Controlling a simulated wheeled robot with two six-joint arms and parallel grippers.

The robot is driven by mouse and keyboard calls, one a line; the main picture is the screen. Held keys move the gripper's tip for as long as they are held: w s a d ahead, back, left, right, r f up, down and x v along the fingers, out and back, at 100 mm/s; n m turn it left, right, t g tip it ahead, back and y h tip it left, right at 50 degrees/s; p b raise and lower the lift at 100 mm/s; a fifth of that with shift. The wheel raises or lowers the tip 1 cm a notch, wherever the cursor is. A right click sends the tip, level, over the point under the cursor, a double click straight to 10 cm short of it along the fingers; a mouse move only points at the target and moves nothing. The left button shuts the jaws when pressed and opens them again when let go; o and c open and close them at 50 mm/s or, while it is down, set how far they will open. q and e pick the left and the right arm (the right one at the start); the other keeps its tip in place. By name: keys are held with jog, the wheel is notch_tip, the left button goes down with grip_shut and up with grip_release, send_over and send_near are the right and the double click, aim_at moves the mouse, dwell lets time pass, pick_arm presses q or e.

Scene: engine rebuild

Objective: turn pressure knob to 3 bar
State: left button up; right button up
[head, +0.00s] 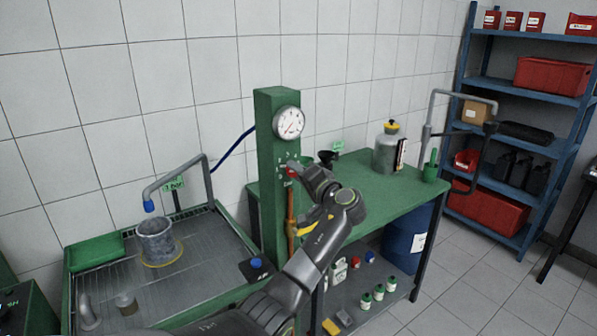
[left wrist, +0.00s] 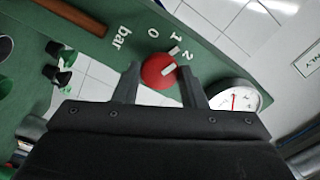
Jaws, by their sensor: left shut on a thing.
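The red pressure knob (left wrist: 158,71) sits on the green panel, with 0, 1, 2 and "bar" printed around it in the left wrist view. Its white pointer mark points roughly toward the 2; no 3 is visible there. My left gripper (left wrist: 160,82) is shut on the knob, one finger on each side. In the head view the gripper (head: 300,176) reaches the front of the green column (head: 275,150), partly hiding the knob (head: 291,173). The round white gauge (head: 288,122) is above it; its red needle shows in the left wrist view (left wrist: 233,98), its reading too small to tell.
A green workbench (head: 365,178) with a grey canister (head: 387,153) stands right of the column. A wash tray (head: 195,262) with a grey cylinder (head: 157,242) is at left. A blue shelf (head: 510,88) stands at far right. Open floor lies at right front.

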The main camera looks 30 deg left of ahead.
pick_arm(q)
jog(key=shift+m+p, duration=4.4)
jog(key=shift+m, duration=2.7)
jog(key=o, duration=1)
jog(key=shift+d, duration=0.1)
